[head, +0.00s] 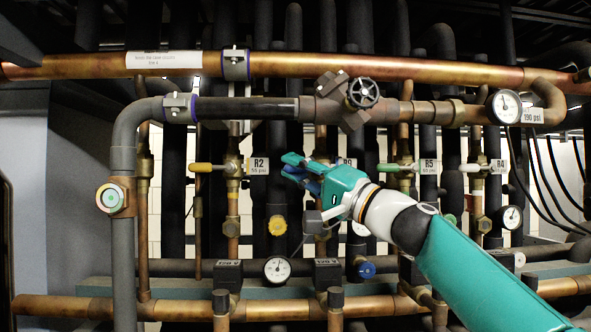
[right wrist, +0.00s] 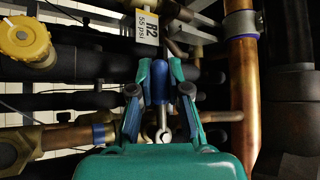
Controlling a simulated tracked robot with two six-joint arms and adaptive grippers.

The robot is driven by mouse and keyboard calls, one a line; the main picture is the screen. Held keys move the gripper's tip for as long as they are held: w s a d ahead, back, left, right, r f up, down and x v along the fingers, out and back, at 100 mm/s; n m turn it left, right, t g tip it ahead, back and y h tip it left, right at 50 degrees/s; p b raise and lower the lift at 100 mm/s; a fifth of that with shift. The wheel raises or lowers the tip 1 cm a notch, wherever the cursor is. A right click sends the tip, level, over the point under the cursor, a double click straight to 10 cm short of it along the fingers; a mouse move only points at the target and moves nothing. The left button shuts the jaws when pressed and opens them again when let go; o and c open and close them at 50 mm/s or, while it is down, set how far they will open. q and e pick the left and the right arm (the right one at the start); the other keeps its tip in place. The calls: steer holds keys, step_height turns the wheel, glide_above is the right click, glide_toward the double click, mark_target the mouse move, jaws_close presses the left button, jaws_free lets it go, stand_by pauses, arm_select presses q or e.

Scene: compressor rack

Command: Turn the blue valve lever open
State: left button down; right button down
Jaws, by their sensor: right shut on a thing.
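The blue valve lever (right wrist: 159,82) lies between the fingers of my right gripper in the right wrist view, its end with a metal ring pointing back toward the palm. My right gripper (right wrist: 160,72) is shut on the lever. In the head view my right gripper (head: 289,168) reaches in from the lower right, just right of the R2 tag (head: 258,166). There its fingers and body hide most of the lever and its valve. My left gripper is not in view.
Yellow (head: 203,167), green (head: 395,167) and white (head: 470,168) levers sit along the same row. A copper pipe (right wrist: 242,95) runs close right of my fingers in the wrist view. A yellow knob (right wrist: 24,40) is at upper left. Gauges and pipes crowd the rack.

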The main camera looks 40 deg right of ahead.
steer(key=shift+f+n+g+p, duration=0.15)
steer(key=shift+n+g+p, duration=0.5)
steer(key=shift+p, duration=0.25)
steer(key=n+g+p, duration=0.1)
steer(key=f+n+g+p, duration=0.1)
steer(key=p, duration=0.1)
steer(key=shift+d+y, duration=0.2)
steer(key=shift+y, duration=0.1)
steer(key=shift+s+d+f+n+g+p, duration=0.1)
steer(key=shift+s+f+n+g+p, duration=0.05)
steer(key=shift+f+n+g+p, duration=0.4)
steer(key=shift+s+d+f+n+g+p, duration=0.1)
steer(key=shift+f+n+g+p, duration=0.1)
steer(key=shift+n+g+p, duration=0.4)
steer(key=c, duration=1.1)
jaws_free()
